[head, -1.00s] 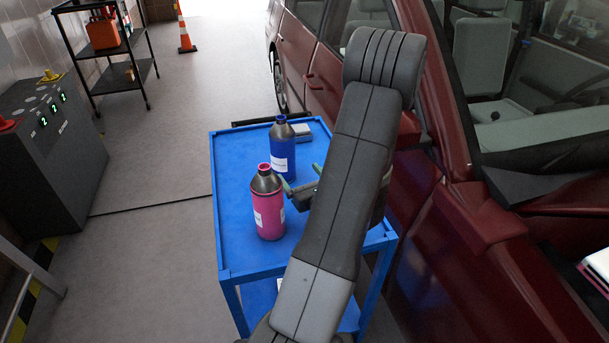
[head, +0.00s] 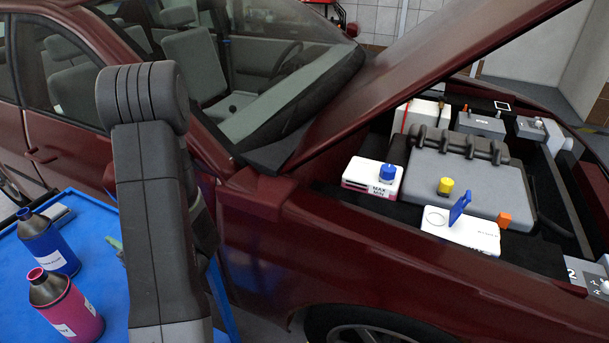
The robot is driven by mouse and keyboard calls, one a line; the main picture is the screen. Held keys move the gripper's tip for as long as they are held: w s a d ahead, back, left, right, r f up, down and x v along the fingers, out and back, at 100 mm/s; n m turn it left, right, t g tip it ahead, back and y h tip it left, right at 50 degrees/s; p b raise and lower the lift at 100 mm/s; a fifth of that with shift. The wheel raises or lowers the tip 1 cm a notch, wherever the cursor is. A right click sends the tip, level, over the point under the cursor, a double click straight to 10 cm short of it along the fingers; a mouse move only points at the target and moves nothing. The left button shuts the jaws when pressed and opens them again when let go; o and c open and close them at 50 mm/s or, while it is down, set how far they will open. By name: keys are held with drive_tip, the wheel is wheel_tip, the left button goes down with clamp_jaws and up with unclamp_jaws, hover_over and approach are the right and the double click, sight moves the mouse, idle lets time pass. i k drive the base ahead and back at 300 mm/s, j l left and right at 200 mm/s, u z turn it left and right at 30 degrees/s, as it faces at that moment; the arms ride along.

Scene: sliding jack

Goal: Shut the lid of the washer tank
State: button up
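The white washer tank (head: 474,237) sits at the near side of the open engine bay in the head view. Its blue lid (head: 460,208) stands tilted up, open, beside the round filler opening (head: 436,217). My gripper (head: 115,243) is mostly hidden behind my arm at the left; only a bit of a greenish fingertip shows, over the blue cart. Whether it is open or shut does not show. It is well apart from the tank, with the car's fender between them.
A white tank (head: 371,179) with a blue cap and MAX/MIN marks stands left of the washer tank. A yellow cap (head: 445,186) is on the grey engine cover (head: 478,178). The raised hood (head: 420,75) overhangs the bay. Blue (head: 49,245) and pink (head: 66,308) bottles stand on the cart (head: 100,215).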

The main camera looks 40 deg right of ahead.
sight(457, 211)
drive_tip(key=l+z, duration=0.1)
drive_tip(key=z, duration=2.8)
drive_tip(key=i+l, duration=0.6)
drive_tip(key=i+l+z, duration=0.05)
drive_tip(key=i, duration=0.05)
